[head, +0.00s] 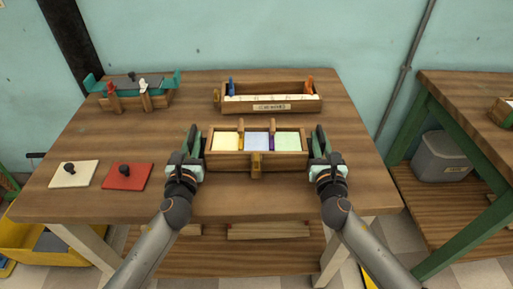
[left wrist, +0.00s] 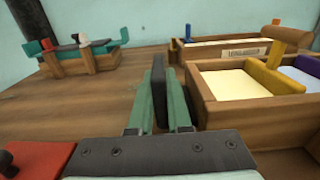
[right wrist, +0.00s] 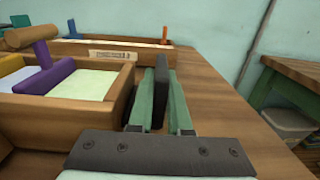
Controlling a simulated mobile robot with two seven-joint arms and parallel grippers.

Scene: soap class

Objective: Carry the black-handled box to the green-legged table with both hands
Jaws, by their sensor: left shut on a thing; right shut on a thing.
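The black-handled box (head: 255,160) is wooden, with cream, pale blue and pale green blocks inside. It is level at the middle of the wooden table; I cannot tell whether it touches the top. My left gripper (head: 192,147) is shut on the box's left black handle, which shows between its green fingers in the left wrist view (left wrist: 159,92). My right gripper (head: 320,144) is shut on the right black handle, also seen in the right wrist view (right wrist: 160,92). The green-legged table (head: 465,88) stands to the right, partly out of frame.
A long wooden box (head: 270,106) with a label stands behind. A teal-handled box (head: 140,98) is at the back left. A white board (head: 74,175) and a red board (head: 127,177) lie at left. A grey bin (head: 441,157) sits under the green-legged table. A gap separates the tables.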

